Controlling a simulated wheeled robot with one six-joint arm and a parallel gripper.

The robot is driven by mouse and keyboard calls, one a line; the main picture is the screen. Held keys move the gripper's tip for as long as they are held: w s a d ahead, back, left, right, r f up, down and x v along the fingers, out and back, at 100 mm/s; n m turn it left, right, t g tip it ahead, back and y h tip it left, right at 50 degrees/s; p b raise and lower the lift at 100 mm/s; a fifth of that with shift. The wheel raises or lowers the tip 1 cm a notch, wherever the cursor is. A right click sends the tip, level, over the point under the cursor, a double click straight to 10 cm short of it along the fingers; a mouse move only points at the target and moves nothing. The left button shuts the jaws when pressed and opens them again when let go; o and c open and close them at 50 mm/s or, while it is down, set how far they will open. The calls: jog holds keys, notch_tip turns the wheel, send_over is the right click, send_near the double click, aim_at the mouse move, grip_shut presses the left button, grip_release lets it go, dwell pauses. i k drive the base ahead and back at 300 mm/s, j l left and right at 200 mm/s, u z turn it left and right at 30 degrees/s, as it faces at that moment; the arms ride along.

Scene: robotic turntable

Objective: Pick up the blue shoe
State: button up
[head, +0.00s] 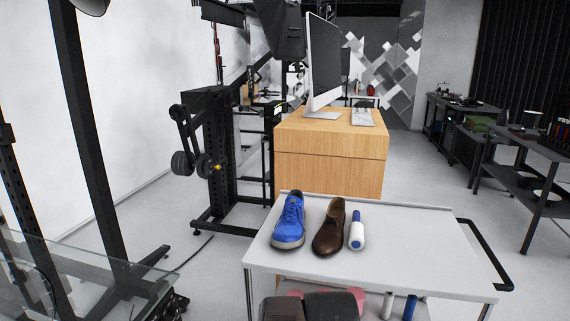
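The blue shoe (289,221) stands upright on the left part of a white cart top (400,245). It has dark laces and a grey-white sole, and its toe points toward me. A brown leather shoe (329,230) stands close to its right. My gripper does not show in the head view, so nothing of its hold or position can be seen.
Dark and pink items (312,306) show below the cart top. A wooden cabinet (330,155) with a monitor (322,62) stands behind. The cart top's right half is clear.

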aim_at(290, 234)
jog(key=i+l+u, duration=0.15)
jog(key=i+u, duration=0.25)
jog(key=i+l+u, duration=0.2)
jog(key=u, duration=0.2)
jog(key=i+l+u, duration=0.25)
jog(key=u, duration=0.15)
jog(key=l, duration=0.1)
